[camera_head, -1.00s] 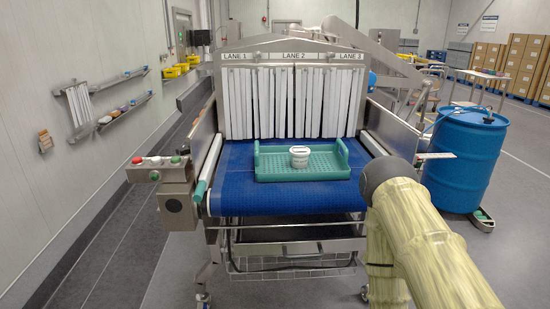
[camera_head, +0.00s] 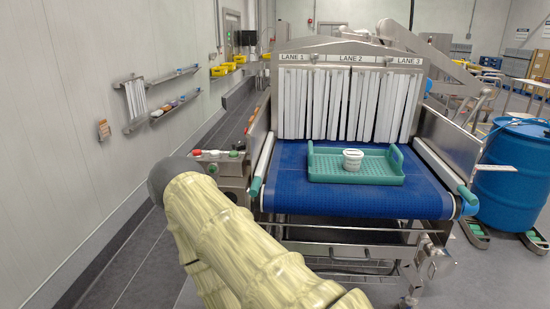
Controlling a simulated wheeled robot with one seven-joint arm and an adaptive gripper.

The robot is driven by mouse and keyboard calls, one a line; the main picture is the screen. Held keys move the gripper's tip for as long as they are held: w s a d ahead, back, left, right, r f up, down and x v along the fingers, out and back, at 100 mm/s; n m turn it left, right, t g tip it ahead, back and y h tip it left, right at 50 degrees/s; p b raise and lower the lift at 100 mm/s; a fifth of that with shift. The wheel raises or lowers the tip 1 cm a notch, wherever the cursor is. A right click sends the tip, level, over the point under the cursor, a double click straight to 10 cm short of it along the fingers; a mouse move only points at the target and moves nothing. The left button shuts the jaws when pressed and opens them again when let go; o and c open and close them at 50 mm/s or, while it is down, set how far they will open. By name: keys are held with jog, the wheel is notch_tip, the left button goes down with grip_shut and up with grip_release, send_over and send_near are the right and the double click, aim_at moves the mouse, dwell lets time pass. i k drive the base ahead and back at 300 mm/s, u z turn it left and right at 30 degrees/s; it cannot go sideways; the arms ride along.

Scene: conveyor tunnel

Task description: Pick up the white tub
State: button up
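The white tub (camera_head: 352,160) is small and round and stands upright in a green tray (camera_head: 385,179). The tray has raised handles at its left and right ends and lies on the blue conveyor belt (camera_head: 330,203), in front of the white strip curtain. My arm, in a pale yellow patterned cover, rises from the bottom of the view at left of centre. Its dark rounded part is left of the conveyor, well apart from the tub. My gripper's fingers do not show.
The tunnel's strip curtain (camera_head: 345,104) hangs behind the tray. A control box with buttons (camera_head: 217,156) is at the conveyor's left front corner, partly behind my arm. A blue barrel (camera_head: 510,175) stands to the right. Wall shelves (camera_head: 160,100) are at left. The belt in front of the tray is clear.

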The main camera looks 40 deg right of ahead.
aim_at(352, 157)
jog(key=u, duration=1.2)
jog(key=k, duration=0.75)
jog(key=z, duration=1.85)
